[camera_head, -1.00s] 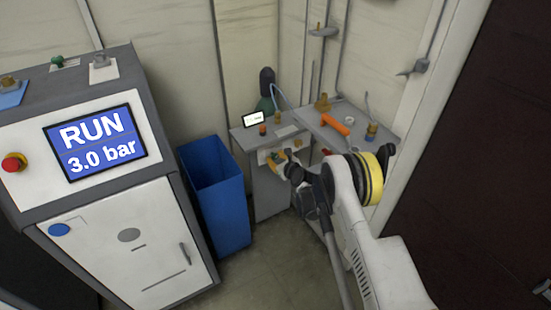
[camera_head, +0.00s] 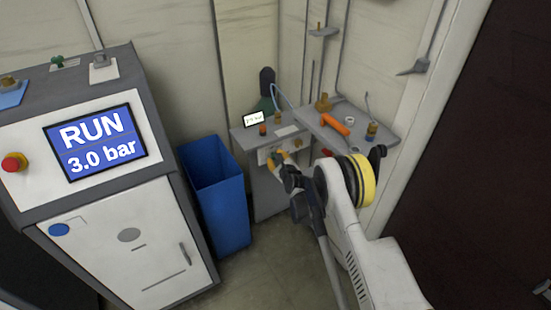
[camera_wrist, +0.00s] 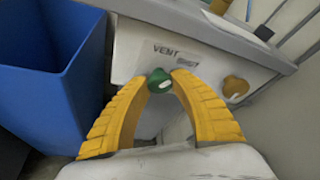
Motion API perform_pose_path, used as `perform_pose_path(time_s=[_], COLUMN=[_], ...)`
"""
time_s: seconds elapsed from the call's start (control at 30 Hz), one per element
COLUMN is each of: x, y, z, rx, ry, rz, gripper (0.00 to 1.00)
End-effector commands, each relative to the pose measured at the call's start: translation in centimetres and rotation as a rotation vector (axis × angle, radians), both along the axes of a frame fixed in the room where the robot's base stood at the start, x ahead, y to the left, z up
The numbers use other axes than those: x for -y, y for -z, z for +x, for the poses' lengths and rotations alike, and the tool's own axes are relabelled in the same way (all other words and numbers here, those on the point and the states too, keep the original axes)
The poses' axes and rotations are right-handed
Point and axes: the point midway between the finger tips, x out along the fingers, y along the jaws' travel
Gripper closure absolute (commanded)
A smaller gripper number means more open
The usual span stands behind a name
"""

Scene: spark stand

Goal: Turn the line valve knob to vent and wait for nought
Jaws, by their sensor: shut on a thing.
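The green knob (camera_wrist: 158,80) is on the white front panel of the bench, just below the printed words VENT and SHUT. My gripper (camera_wrist: 155,88) is shut on this green knob, with a yellow finger on either side. A white mark shows on the knob's face, but I cannot tell which word it points to. In the head view my gripper (camera_head: 280,160) is at the bench front and mostly covers the knob. A small white display (camera_head: 254,119) stands on the bench; its text is too small to read.
A brass-coloured knob (camera_wrist: 236,88) is on the same panel, right of my gripper. A blue bin (camera_head: 215,195) stands left of the bench. A cabinet (camera_head: 130,240) has a screen (camera_head: 95,142) reading RUN 3.0 bar. An orange-handled item (camera_head: 335,124) is on the bench top.

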Motion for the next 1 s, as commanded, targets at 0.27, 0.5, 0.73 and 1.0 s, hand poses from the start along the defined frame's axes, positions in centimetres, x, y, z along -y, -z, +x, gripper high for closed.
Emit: perform_pose_path(time_s=[0.27,0.5,0.73,1.0], x=[0.0,0.3,1.7,2.7], y=[0.0,-0.2,-1.6,-2.5], z=[0.0,-0.6,-4.0,-6.5], rx=[0.0,0.0,0.0,0.0], ry=[0.0,0.0,0.0,0.0], rz=[0.001,0.001,0.001,0.001], gripper=[0.5,0.5,0.5,0.5])
